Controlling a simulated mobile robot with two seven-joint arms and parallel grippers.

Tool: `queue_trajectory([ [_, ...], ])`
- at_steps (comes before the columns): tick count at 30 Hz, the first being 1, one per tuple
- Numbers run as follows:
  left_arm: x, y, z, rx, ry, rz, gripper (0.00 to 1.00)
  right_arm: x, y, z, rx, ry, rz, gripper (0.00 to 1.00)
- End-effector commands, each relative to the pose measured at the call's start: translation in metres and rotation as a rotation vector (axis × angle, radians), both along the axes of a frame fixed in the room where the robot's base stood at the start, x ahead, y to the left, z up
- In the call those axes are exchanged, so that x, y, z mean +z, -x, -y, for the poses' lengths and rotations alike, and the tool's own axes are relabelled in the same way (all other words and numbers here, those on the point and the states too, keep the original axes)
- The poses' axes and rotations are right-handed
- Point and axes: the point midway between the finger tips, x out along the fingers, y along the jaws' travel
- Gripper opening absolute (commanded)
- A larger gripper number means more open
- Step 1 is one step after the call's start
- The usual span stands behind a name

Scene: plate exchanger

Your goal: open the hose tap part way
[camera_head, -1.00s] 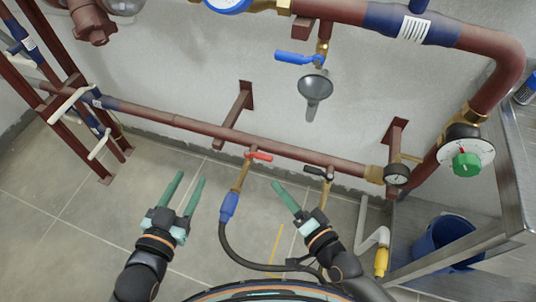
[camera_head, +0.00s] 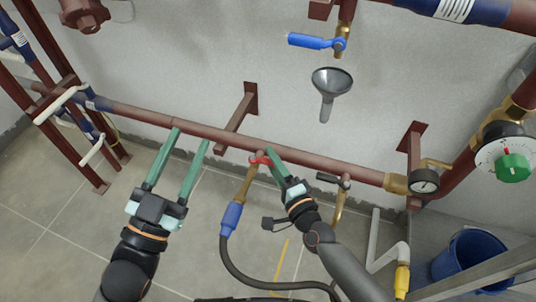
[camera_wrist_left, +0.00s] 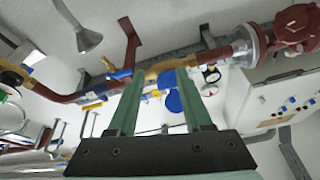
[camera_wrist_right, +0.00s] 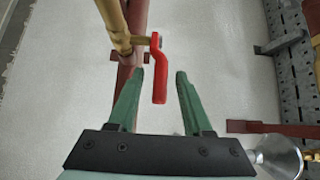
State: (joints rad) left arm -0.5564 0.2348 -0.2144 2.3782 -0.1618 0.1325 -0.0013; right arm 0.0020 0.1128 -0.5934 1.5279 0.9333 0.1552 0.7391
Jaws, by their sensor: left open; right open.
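The hose tap has a red lever (camera_head: 261,160) and a brass body (camera_head: 248,185), with a blue hose connector (camera_head: 230,219) and a black hose (camera_head: 240,272) below. It branches from the low red-brown pipe (camera_head: 330,163). My right gripper (camera_head: 273,158) is open at the lever. In the right wrist view the red lever (camera_wrist_right: 159,78) reaches down between the open fingertips, with a visible gap to the right finger; contact with the left finger cannot be told. My left gripper (camera_head: 190,138) is open and empty, its tips appearing near the low pipe to the left.
A black-handled tap (camera_head: 336,181) and a gauge (camera_head: 425,181) are to the right on the low pipe. A blue-handled valve (camera_head: 315,41) and a funnel (camera_head: 331,83) are above. A blue bucket (camera_head: 470,256) stands at the lower right. The floor at left is clear.

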Motion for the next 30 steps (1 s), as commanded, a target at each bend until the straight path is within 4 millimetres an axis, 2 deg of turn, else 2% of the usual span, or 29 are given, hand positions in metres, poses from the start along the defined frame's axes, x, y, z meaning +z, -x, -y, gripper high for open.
queue_trajectory([
  [3, 0.015, 0.006, 0.001, -0.012, 0.0, 0.071, 0.5, 0.0, -0.015, -0.008, 0.0, -0.001, 0.002, 0.5],
  [7, 0.025, 0.01, 0.002, -0.019, -0.002, 0.115, 0.5, 0.0, -0.023, -0.012, 0.0, 0.0, 0.001, 0.5],
  [17, 0.029, 0.012, 0.003, -0.022, -0.001, 0.132, 0.5, 0.0, -0.025, -0.013, 0.0, 0.0, -0.001, 0.5],
  [30, 0.029, 0.011, 0.003, -0.022, 0.0, 0.13, 0.5, 0.0, -0.025, -0.013, 0.0, 0.001, 0.0, 0.02],
])
